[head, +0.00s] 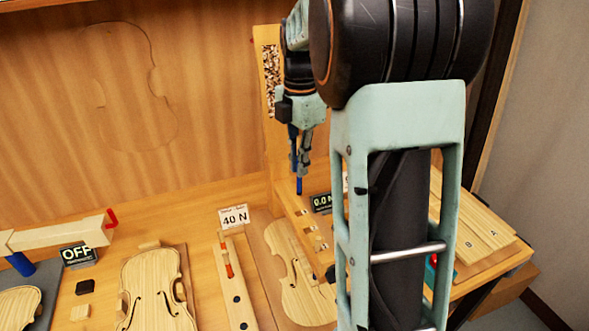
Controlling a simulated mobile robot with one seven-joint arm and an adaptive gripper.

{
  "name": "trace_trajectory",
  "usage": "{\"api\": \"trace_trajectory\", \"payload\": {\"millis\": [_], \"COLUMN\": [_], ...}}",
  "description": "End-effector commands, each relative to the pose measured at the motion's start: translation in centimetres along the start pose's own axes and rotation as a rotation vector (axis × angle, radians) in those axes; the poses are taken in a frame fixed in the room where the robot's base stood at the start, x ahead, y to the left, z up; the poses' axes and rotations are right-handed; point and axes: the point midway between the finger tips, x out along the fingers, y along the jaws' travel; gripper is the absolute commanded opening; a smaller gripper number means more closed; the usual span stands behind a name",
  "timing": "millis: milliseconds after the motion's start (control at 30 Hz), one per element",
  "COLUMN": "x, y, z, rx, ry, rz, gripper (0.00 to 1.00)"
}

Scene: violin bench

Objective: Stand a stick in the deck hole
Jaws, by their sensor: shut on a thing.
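My gripper (299,165) is at the upper middle, pointing down. It is shut on a slim blue stick (299,186), which hangs roughly upright below the fingertips. The stick's lower end is above the narrow wooden ledge with small blocks; I cannot tell whether it touches anything. A pale wooden strip (239,283) with dark round holes lies to the left of and nearer than my gripper. An orange-red stick (227,261) is at its far part; I cannot tell whether it stands in a hole. Which opening is the deck hole is unclear.
A "40 N" sign (234,217) stands behind the strip, and a "0.0 N" display (321,203) is near the blue stick. Violin plates (152,285) lie on the bench, with an "OFF" sign (78,254) at left. My arm hides much of the right side.

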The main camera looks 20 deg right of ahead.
Motion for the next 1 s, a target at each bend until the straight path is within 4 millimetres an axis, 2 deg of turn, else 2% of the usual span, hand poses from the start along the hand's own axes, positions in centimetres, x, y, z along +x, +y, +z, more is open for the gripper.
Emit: {"api": "trace_trajectory", "payload": {"millis": [500,1000], "x": [0.0,4.4], "y": [0.0,0.0], "z": [0.1,0.1], "rx": [0.000,0.000], "ry": [0.001,0.001], "rz": [-0.001,-0.002], "gripper": [0.00,0.00]}}
